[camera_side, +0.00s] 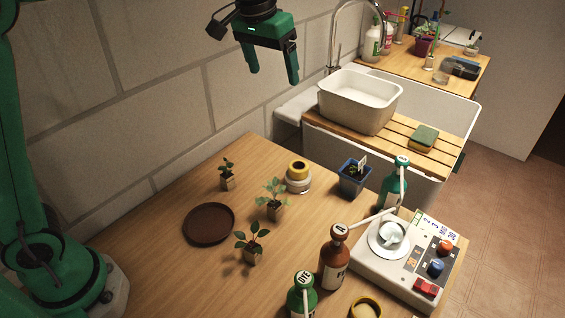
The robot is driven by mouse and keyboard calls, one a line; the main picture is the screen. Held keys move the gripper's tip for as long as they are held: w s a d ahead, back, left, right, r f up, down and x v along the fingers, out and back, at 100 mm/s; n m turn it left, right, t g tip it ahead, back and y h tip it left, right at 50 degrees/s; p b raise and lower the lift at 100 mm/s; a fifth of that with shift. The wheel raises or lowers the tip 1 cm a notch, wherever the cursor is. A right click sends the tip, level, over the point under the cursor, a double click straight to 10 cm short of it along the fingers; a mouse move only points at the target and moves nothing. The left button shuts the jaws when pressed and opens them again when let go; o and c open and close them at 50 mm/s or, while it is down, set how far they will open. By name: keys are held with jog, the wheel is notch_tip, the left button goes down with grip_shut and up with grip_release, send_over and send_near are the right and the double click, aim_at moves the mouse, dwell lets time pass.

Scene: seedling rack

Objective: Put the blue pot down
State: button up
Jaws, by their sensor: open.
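The blue pot (353,181) stands upright on the wooden table near its far right edge. It holds dark soil, a small plant and a white label. My gripper (272,76) hangs high above the far side of the table, up and to the left of the blue pot. Its two green fingers are apart with nothing between them. It does not touch the pot.
Several seedlings in small cubes, one of them (252,248), stand mid-table near a brown saucer (209,223). A jar (298,176) stands left of the pot. Bottles, including a green one (392,186), and a white device (405,262) are at right. A sink lies behind.

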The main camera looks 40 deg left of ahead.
jog(key=s+a+f+t, duration=0.1)
jog(key=s+a+f, duration=0.1)
jog(key=s, duration=0.6)
jog(key=s+a+f+t, duration=0.1)
jog(key=s+a, duration=0.3)
jog(key=s, duration=0.4)
jog(key=s+a+f, duration=0.3)
jog(key=s+f, duration=0.1)
jog(key=s, duration=0.5)
jog(key=shift+a+t+y, duration=0.3)
jog(key=shift+a+t, duration=0.1)
